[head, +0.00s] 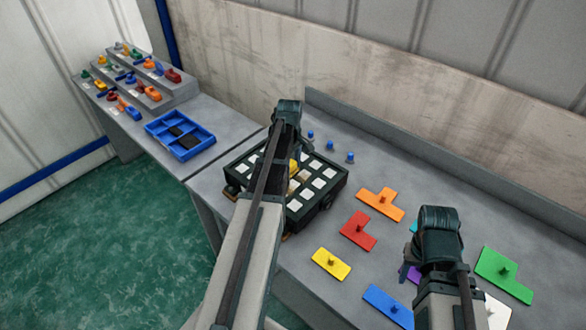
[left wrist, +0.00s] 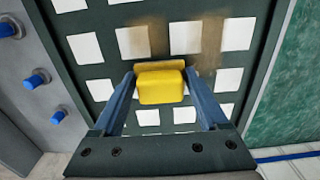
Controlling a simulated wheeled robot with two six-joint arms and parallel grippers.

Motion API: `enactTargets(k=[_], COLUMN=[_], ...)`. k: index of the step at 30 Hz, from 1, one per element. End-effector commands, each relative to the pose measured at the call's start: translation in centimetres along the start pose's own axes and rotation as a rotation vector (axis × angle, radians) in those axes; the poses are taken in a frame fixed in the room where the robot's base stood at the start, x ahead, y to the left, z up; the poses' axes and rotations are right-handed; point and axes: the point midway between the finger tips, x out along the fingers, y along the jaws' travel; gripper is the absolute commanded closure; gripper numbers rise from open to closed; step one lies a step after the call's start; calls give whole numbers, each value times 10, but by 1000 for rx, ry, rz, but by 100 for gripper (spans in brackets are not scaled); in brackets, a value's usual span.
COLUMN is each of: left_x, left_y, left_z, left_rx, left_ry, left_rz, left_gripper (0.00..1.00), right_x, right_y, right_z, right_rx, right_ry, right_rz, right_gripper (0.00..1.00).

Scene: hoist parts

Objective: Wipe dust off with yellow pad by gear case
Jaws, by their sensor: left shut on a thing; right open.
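A dark flat case (head: 326,207) with rows of white squares lies on the bench; it fills much of the left wrist view (left wrist: 112,20). Brown dust (left wrist: 208,34) smears some squares and the dark surface between them. My left gripper (left wrist: 160,78) is shut on the yellow pad (left wrist: 160,86), one finger on each side. The pad is over the case beside the dust; whether it touches cannot be told. In the head view my left arm hides part of the case, and the pad (head: 294,166) shows just beside it. My right gripper (head: 410,265) is open above the bench at right.
Flat coloured pieces with knobs lie on the right of the bench, including orange (head: 381,203), red (head: 358,231), yellow (head: 331,264) and green (head: 503,273). Several blue pegs (head: 331,144) stand behind the case. A blue tray (head: 180,136) and a stepped rack (head: 150,85) stand at left.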

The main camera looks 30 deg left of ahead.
Motion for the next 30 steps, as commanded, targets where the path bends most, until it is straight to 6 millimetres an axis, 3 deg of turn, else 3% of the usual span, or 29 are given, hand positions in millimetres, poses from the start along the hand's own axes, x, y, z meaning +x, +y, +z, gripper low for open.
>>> enactTargets(k=[9, 17, 30], left_x=[-2, -1, 2], left_y=[-16, -16, -16], left_z=[0, 2, 35], left_rx=[-3, -1, 1], left_ry=[2, 2, 1], left_rz=[-1, 0, 0], left_gripper=[76, 76, 76], right_x=[-2, -1, 1], right_y=[0, 0, 0], right_z=[0, 0, 0], right_rx=[0, 0, 0], right_ry=[0, 0, 0], right_rz=[0, 0, 0], right_gripper=[50, 50, 50])
